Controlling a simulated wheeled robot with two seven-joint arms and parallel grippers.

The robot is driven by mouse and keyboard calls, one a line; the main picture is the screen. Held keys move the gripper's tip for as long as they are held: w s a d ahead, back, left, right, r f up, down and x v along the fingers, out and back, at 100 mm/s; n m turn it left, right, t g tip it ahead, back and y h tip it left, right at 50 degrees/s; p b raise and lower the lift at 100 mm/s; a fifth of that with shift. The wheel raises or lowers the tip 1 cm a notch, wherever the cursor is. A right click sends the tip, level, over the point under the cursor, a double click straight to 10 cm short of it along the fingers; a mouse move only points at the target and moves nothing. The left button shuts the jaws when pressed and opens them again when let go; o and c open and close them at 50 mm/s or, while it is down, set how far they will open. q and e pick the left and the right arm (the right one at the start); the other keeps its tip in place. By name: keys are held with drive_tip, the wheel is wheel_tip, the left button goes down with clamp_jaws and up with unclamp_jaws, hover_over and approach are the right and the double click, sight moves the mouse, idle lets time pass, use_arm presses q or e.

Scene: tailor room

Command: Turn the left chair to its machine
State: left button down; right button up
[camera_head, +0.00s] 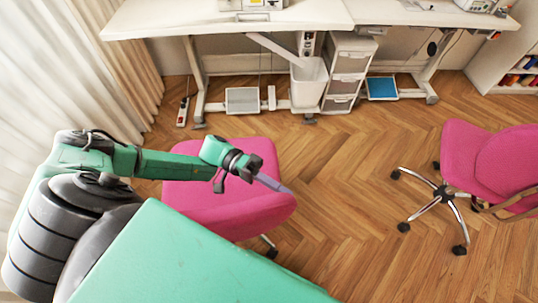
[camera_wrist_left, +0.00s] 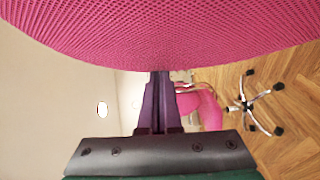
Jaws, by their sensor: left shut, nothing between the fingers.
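The left chair (camera_head: 225,205) is pink with chrome legs on casters. It stands below the left part of the table, partly hidden behind my left arm. My left gripper (camera_head: 287,190) reaches across the chair, its fingertips near the chair's right edge. In the left wrist view the gripper's fingers (camera_wrist_left: 159,95) are together with nothing between them, and the chair's pink mesh (camera_wrist_left: 160,30) fills the top, close to the fingertips. I cannot tell whether they touch. The sewing machine (camera_head: 250,5) shows only its base on the table above. My right gripper is not in view.
A second pink chair (camera_head: 490,160) stands at the right. A white table (camera_head: 225,22) spans the back, with a white bin (camera_head: 308,85), a drawer unit (camera_head: 348,70) and pedals (camera_head: 242,100) beneath. A curtain (camera_head: 75,65) hangs at the left. Wooden floor (camera_head: 345,170) is clear between the chairs.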

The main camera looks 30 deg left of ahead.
use_arm(q)
drive_tip(key=shift+a, duration=0.1)
drive_tip(key=w+a+b, duration=0.1)
drive_tip(key=a+b, duration=0.3)
drive_tip(key=a, duration=1)
drive_tip(key=shift+w+a+r, duration=0.15)
drive_tip(key=shift+w+r, duration=0.05)
drive_tip(key=shift+w, duration=0.15)
